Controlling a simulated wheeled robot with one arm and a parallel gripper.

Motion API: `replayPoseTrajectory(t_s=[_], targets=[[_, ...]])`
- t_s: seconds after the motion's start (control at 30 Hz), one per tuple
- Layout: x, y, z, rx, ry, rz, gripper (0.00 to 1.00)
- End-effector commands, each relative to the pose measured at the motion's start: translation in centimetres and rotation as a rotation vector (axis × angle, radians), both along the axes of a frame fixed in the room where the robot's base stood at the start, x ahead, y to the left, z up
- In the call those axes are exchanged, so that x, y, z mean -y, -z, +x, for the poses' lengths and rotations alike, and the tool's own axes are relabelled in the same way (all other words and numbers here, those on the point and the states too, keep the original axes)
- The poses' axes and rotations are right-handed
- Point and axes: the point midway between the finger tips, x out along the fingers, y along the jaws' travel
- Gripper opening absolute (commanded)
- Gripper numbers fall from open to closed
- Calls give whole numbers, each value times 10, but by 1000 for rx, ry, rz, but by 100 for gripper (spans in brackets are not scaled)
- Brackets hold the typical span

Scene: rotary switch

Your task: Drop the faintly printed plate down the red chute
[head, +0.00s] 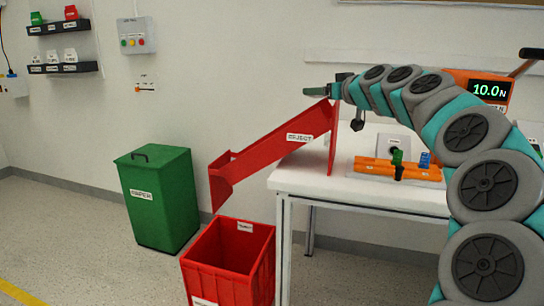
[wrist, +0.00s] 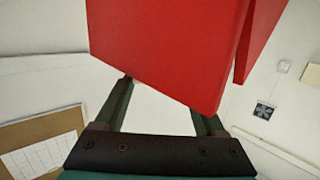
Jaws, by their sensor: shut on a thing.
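The red chute (head: 270,148), marked REJECT, slopes down to the left from the table. My gripper (head: 318,90) is at its upper end, pointing left just above it. In the wrist view the chute (wrist: 165,45) fills the upper middle and covers my fingertips. My two fingers stand apart, shut on the plate. A plain white patch (wrist: 160,110) between them appears to be the plate. Its edges and print cannot be made out, and I cannot pick it out in the head view.
A red bin (head: 232,290) stands below the chute's lower end. A green lidded bin (head: 160,205) stands further left. An orange fixture (head: 385,169) sits on the white table (head: 330,180). A display (head: 488,90) behind my arm reads 10.0 N.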

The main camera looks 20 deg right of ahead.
Motion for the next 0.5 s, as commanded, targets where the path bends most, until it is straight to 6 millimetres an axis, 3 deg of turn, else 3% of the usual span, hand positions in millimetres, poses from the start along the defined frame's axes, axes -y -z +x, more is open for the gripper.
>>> replayPoseTrajectory(t_s=[0.33, 0.37, 0.5], targets=[[0, 3, 0, 1, 1, -1, 17], [0, 3, 0, 1, 1, -1, 74], [0, 3, 0, 1, 1, 0, 90]])
